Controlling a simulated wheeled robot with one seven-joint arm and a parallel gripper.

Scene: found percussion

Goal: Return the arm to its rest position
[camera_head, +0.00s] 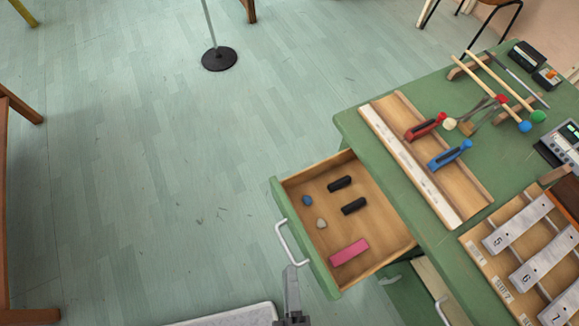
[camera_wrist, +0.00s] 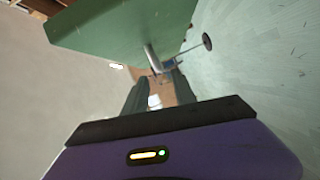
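My gripper (camera_head: 291,282) is at the bottom of the head view, just below the lower end of the drawer handle (camera_head: 285,243). In the wrist view, my two dark fingers (camera_wrist: 156,88) stand apart with a gap between them. The pale handle (camera_wrist: 152,60) shows beyond the fingertips; I cannot tell whether they touch it. The green drawer (camera_head: 320,272) is pulled open from the green table. Its front (camera_wrist: 120,30) fills the upper part of the wrist view.
The drawer holds two black blocks, a pink block (camera_head: 349,252) and two small stones. Mallets, red and blue clamps and metal bars lie on the table (camera_head: 395,92). A round stand base (camera_head: 219,59) is on the floor. Open floor lies left of the drawer.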

